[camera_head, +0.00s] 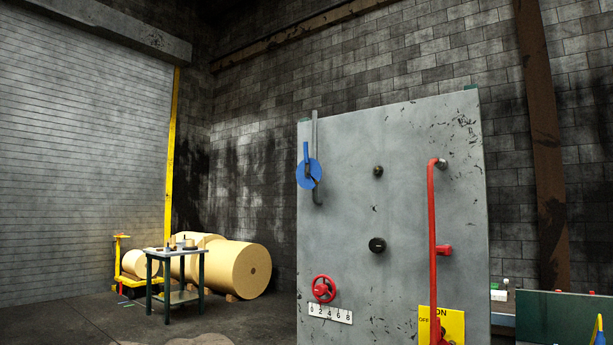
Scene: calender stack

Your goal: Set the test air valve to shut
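A grey upright panel (400,130) stands at the right. No label on it names a test air valve. At its upper left a blue disc with a blue lever (309,173) sits on a grey vertical pipe (315,130); the lever points up, nearly along the pipe. Low on the left is a red handwheel (323,289) above a white scale (330,313) reading 0 to 8. A long red lever (432,230) stands upright at the right, its lower end in front of a yellow ON/OFF plate (454,322). Neither gripper is in view.
Two black knobs, a small one (378,171) and a larger one (377,245), stick out of the panel. A small table (160,252) and large tan rolls (240,270) stand at the left back. A dark green board (550,315) is at the lower right. Floor left of the panel is open.

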